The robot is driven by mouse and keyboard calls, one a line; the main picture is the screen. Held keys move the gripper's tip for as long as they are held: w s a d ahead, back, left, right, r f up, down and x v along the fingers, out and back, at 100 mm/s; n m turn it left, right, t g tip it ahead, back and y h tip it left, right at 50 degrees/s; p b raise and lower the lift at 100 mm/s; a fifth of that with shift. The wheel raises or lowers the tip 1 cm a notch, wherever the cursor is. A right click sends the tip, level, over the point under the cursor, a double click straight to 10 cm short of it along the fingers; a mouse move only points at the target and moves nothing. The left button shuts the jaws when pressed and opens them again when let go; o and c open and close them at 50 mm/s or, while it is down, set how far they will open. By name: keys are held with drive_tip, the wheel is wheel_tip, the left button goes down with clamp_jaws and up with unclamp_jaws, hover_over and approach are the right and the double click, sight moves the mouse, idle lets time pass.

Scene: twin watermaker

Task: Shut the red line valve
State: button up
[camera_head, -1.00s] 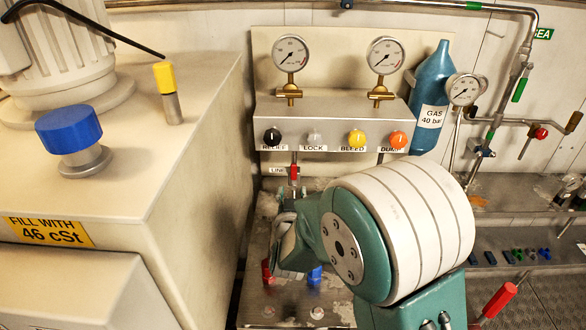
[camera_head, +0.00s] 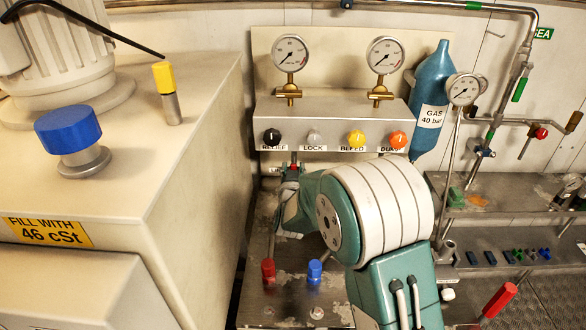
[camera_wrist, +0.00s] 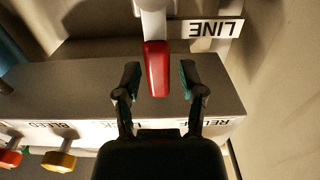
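The red line valve handle (camera_wrist: 156,68) shows in the wrist view, on a pale fitting beside the upside-down LINE label (camera_wrist: 214,29). My gripper (camera_wrist: 160,78) is open, with one dark finger on each side of the handle. Gaps show between the handle and both fingers, so no grip is visible. In the head view my gripper (camera_head: 290,178) is just below the valve panel, at the LINE valve. My arm and gripper mostly hide the valve there.
The panel (camera_head: 330,106) carries black (camera_head: 272,137), grey, yellow and orange knobs just above my gripper. Red (camera_head: 268,271) and blue (camera_head: 314,271) capped fittings stand on the bench below. A large cream cabinet (camera_head: 190,180) rises at the left.

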clamp_jaws()
drive_tip(key=shift+d, duration=0.1)
drive_tip(key=d+f+m, duration=0.6)
drive_tip(key=m, duration=1.1)
drive_tip(key=shift+d+f+m, duration=0.25)
drive_tip(key=shift+f+m, duration=0.05)
drive_tip(key=shift+f, duration=0.1)
idle(0.4)
drive_tip(key=shift+o, duration=2.2)
unclamp_jaws()
